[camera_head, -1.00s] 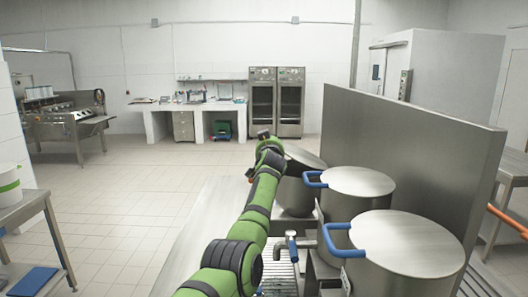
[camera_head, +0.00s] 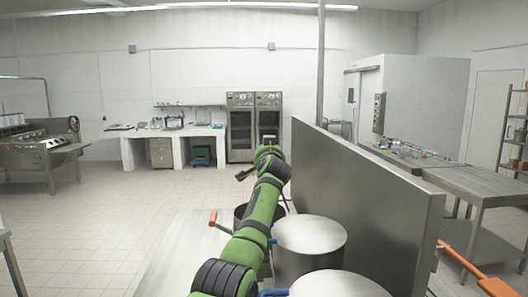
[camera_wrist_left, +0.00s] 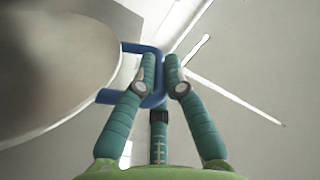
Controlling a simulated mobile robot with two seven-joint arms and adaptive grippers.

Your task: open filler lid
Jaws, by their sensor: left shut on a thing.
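My left gripper (camera_wrist_left: 163,78) is shut on a blue U-shaped handle (camera_wrist_left: 138,48) in the left wrist view. The handle joins the edge of a large round metal lid (camera_wrist_left: 55,60) at the left of that view. In the head view my left arm reaches forward over the farthest filler pot (camera_head: 278,211), whose top looks dark and open. My right gripper is not in view.
Two nearer pots have flat closed lids, the middle one (camera_head: 310,233) and the nearest one (camera_head: 338,285). A tall metal panel (camera_head: 365,190) stands right of the pots. An orange handle (camera_head: 213,217) sticks up left of my arm. The floor beyond is clear.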

